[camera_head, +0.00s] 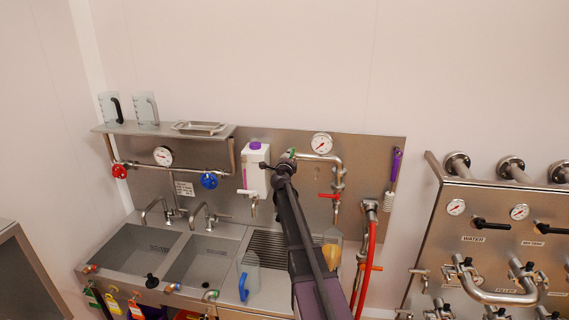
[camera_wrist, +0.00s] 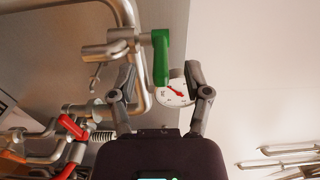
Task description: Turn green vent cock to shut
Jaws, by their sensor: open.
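The green vent cock (camera_wrist: 161,57) shows in the wrist view as a long green handle on a steel fitting. It points from the top toward the space between my fingers. My gripper (camera_wrist: 161,82) is open, with one finger on each side of the handle's lower end; I cannot tell whether either finger touches it. In the head view only a small green part of the cock (camera_head: 292,153) shows, at the left end of the steel pipe. My gripper (camera_head: 281,166) is right beside it there, and my dark arm hides what lies below.
A pressure gauge (camera_head: 321,144) stands above the pipe, and a red lever (camera_head: 329,196) is lower on it. A white dispenser with a purple cap (camera_head: 256,165) is close on the left. A purple-handled brush (camera_head: 394,170) hangs at the right.

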